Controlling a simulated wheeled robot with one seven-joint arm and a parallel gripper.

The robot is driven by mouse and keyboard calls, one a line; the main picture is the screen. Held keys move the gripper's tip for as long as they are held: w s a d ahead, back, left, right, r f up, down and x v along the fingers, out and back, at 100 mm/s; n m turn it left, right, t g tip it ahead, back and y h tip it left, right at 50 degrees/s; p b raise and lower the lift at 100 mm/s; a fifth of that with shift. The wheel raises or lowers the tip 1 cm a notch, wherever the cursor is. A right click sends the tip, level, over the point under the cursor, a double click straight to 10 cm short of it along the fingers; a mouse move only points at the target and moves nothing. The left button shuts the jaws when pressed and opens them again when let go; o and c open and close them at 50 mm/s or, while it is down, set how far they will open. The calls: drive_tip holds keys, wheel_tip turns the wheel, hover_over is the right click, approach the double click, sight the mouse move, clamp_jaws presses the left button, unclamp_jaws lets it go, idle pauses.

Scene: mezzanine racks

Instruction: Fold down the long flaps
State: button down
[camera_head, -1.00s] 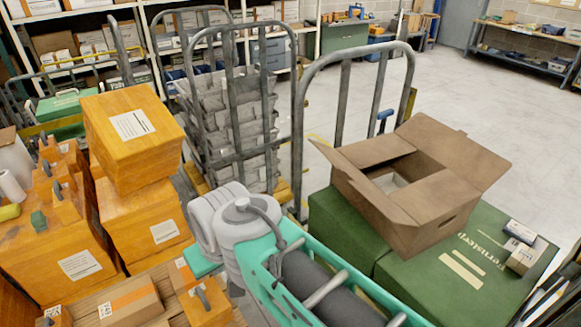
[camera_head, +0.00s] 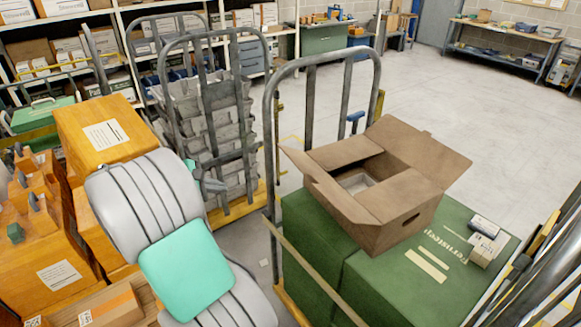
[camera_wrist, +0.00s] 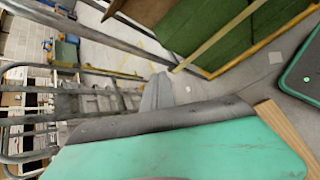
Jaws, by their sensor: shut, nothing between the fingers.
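The open brown carton (camera_head: 385,232) stands on green cases on a hand cart. Its left long flap (camera_head: 322,185) and its right long flap (camera_head: 432,153) both stick outward. The two short flaps lie folded inward, with a gap between them that shows something pale inside. In the wrist view only a brown corner (camera_wrist: 140,10), probably the carton, shows at the top edge. My gripper (camera_wrist: 158,88) is shut and empty, low in front of the cart and apart from the carton. In the head view my arm covers the lower left and mostly hides the gripper.
The green cases (camera_head: 405,285) carry small boxes (camera_head: 486,244) right of the carton. The cart's grey hoop handle (camera_head: 269,120) rises left of and behind it. Orange boxes (camera_head: 95,130) are stacked at left, beside a cart of grey crates (camera_head: 225,150). Open floor lies behind.

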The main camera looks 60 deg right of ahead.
drive_tip(key=s+d+f+n+g+h+b, duration=0.1)
drive_tip(key=s+d+n+g+b, duration=0.3)
drive_tip(key=s+d+b, duration=0.5)
drive_tip(key=s+d+g+h, duration=0.1)
drive_tip(key=s+d+g, duration=0.1)
drive_tip(key=s+d, duration=0.3)
drive_tip(key=shift+s+d+f, duration=0.25)
drive_tip(key=shift+d+f, duration=0.15)
drive_tip(key=shift+d, duration=1.75)
drive_tip(key=shift+r, duration=0.15)
